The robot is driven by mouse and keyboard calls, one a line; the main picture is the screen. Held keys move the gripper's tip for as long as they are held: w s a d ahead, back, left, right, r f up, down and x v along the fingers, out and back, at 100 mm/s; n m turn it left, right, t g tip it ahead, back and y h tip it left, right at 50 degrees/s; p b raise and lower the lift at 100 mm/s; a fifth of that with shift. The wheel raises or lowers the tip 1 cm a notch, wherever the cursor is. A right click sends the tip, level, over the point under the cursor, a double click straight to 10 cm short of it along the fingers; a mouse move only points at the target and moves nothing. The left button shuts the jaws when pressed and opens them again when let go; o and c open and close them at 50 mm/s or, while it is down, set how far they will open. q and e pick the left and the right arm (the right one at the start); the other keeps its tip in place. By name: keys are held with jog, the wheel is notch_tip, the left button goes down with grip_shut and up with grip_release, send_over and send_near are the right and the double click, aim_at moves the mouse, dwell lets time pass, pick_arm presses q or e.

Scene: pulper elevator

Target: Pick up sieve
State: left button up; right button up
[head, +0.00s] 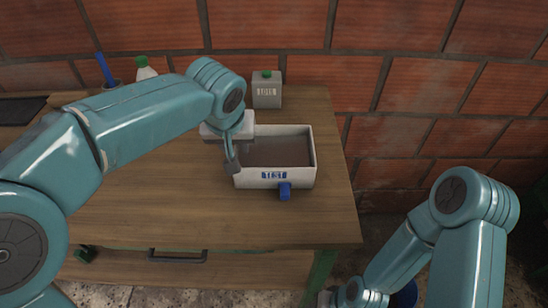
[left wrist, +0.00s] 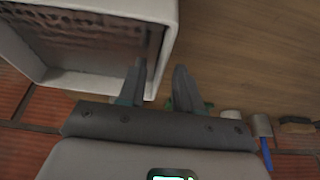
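A light grey box (head: 308,165) with a blue label and a brown inside stands near the right end of the wooden table. I cannot tell whether the sieve is this box or lies in it. In the left wrist view, its pale rim (left wrist: 110,86) surrounds a brownish, ridged surface. My left gripper (head: 231,163) is at the box's left side. In the left wrist view its two fingers (left wrist: 160,82) are apart at the box's corner, one overlapping the rim. I cannot tell whether they touch it. My right arm is at lower right; its fingers do not show.
A blue spout (head: 285,191) sticks out of the box's front. A grey canister (head: 267,91) with a green cap stands behind. A white bottle (head: 145,70) and a blue-handled tool (head: 105,70) stand at back left. The brick wall (head: 400,90) bounds the table's back. The front tabletop is clear.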

pick_arm(q)
grip_shut()
jog(key=shift+s+f, duration=0.1)
jog(key=shift+f, duration=0.15)
dwell(1.3)
